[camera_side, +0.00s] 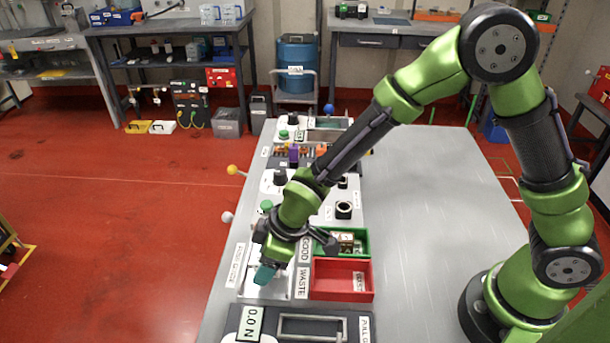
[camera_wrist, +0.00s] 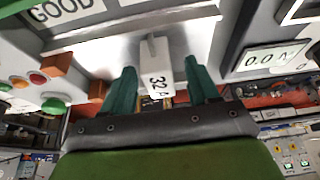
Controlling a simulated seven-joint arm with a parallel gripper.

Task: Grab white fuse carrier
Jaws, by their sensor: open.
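The white fuse carrier (camera_wrist: 158,72) shows in the wrist view as a pale block with a narrow stem and a label reading 32 A. My gripper (camera_wrist: 159,64) has its two teal fingers apart, one on each side of the carrier, with visible gaps between fingers and carrier. In the side view my gripper (camera_side: 265,275) points down over the light panel at the left edge of the bench, beside the WASTE label. There the hand and fingers hide most of the carrier. Whether the carrier sits in a slot I cannot tell.
A green tray (camera_side: 361,243) holding small parts and an empty-looking red tray (camera_side: 320,289) lie right of my gripper. A 0.0 display (camera_side: 250,324) and a grey handle (camera_side: 312,319) are nearer the front. Knobs and buttons line the bench behind. The grey tabletop (camera_side: 430,200) at right is clear.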

